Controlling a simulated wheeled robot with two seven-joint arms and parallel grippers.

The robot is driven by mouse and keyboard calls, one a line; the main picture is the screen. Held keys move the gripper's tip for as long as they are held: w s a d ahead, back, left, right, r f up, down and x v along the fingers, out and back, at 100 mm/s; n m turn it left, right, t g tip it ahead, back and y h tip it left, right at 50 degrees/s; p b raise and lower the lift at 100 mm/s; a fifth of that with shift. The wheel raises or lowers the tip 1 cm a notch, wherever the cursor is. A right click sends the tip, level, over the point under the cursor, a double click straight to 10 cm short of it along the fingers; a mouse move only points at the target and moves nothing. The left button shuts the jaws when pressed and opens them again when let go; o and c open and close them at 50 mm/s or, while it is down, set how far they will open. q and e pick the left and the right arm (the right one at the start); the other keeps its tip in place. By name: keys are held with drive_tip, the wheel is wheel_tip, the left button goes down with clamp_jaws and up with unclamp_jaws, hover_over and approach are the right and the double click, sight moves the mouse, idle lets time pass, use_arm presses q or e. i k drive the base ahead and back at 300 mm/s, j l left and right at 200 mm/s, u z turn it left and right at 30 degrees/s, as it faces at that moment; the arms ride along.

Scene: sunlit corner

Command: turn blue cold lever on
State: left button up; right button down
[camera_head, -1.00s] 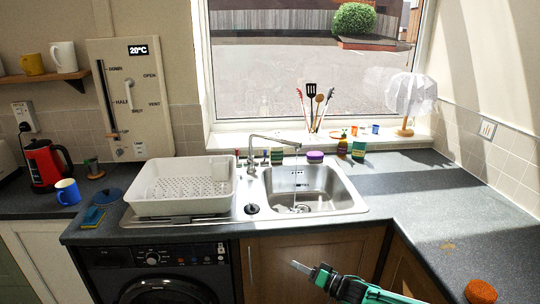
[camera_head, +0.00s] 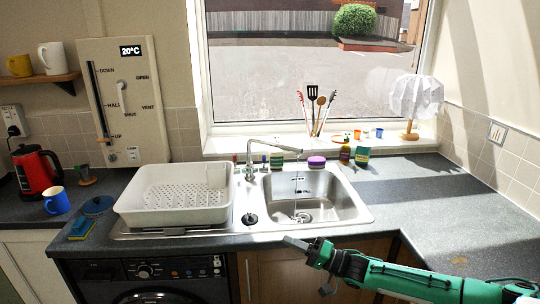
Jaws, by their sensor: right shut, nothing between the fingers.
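The chrome tap (camera_head: 262,145) stands behind the sink, its spout reaching right over the basin. A small blue-topped lever (camera_head: 264,162) is just right of the tap's base, and a red-topped lever (camera_head: 236,160) is to its left. The levers are too small to tell their positions. A thin stream seems to fall from the spout into the sink (camera_head: 345,205). My right gripper (camera_head: 290,241) is shut and empty, in front of the sink's front edge, well short of the blue lever. My left gripper is not in view.
A white dish rack (camera_head: 128,208) sits left of the sink. The counter (camera_head: 430,195) right of the sink is mostly clear.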

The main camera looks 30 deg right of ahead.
sight(264, 169)
drive_tip(key=i+l, duration=1.45)
drive_tip(key=l, duration=0.1)
